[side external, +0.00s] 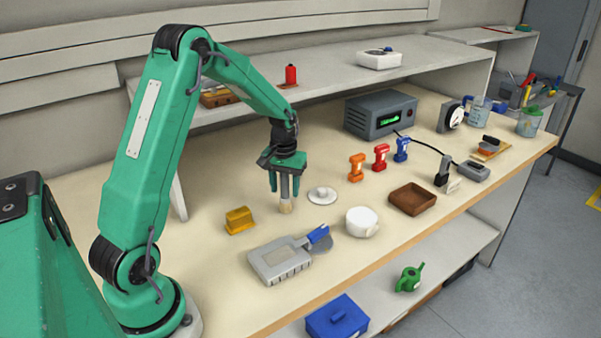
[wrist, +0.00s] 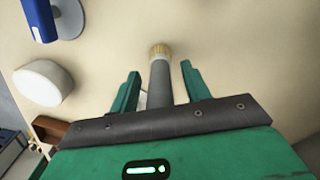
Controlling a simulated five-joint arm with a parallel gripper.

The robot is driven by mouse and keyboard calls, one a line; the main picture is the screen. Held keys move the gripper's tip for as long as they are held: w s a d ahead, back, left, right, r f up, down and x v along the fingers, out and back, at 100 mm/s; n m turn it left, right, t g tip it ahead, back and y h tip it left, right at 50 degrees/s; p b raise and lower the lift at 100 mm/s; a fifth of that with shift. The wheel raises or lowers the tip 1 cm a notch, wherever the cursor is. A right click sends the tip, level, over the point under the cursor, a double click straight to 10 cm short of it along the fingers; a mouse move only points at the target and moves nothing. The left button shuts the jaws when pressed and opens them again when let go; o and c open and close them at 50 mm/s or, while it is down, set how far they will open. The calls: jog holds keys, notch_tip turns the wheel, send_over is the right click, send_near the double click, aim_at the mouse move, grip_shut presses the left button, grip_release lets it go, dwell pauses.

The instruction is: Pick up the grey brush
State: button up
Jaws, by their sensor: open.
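The grey brush (side external: 285,192) stands upright on the bench, with its pale bristle end down. In the wrist view the brush (wrist: 160,83) runs between the two green fingers, its tan tip pointing away from my gripper. My gripper (side external: 285,187) points straight down over the brush. Its fingers (wrist: 158,88) are open, one on each side of the grey handle, with a gap visible on both sides. The top of the handle is hidden by the gripper body.
A yellow block (side external: 240,220) lies left of the brush, and a white lidded disc (side external: 322,195) is close on its right. A grey case (side external: 280,262) and a blue-handled tool (side external: 318,235) lie in front. A white round container (side external: 361,222) and brown tray (side external: 412,199) stand farther right.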

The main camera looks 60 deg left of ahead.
dwell(0.4)
grip_shut()
jog(key=shift+r, duration=0.15)
jog(key=shift+r, duration=0.65)
jog(key=r, duration=0.1)
jog(key=d+r, duration=0.1)
jog(key=r, duration=0.1)
jog(key=s+d+r, duration=0.1)
jog(key=d+r, duration=0.5)
jog(key=d, duration=0.4)
jog(key=shift+s+d+r, duration=0.2)
jog(key=shift+d, duration=0.1)
